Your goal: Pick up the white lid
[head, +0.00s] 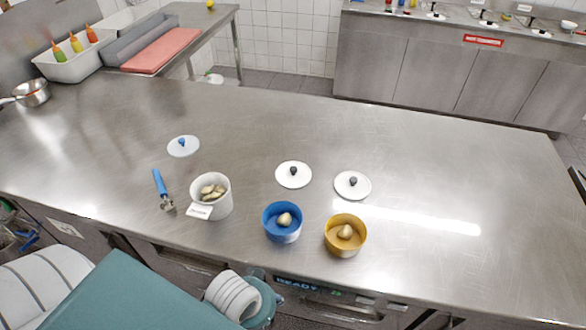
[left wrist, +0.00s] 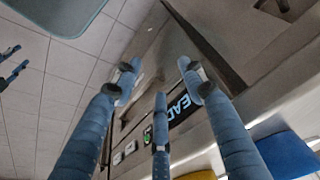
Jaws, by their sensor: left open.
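A white lid (head: 293,174) with a dark knob lies flat on the steel counter in the head view. A second whitish lid (head: 352,184) with a dark knob lies to its right, and a pale lid (head: 183,146) with a blue knob lies farther left. My left gripper (left wrist: 158,80) shows in the left wrist view with its blue fingers spread and nothing between them. It is in front of the counter's front panel, below the top and away from the lids.
A white labelled pot (head: 222,208), a blue bowl (head: 283,233) and a yellow bowl (head: 346,247) stand near the counter's front edge, each holding food. A blue-handled peeler (head: 160,185) lies left of the pot. The counter's right side is clear.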

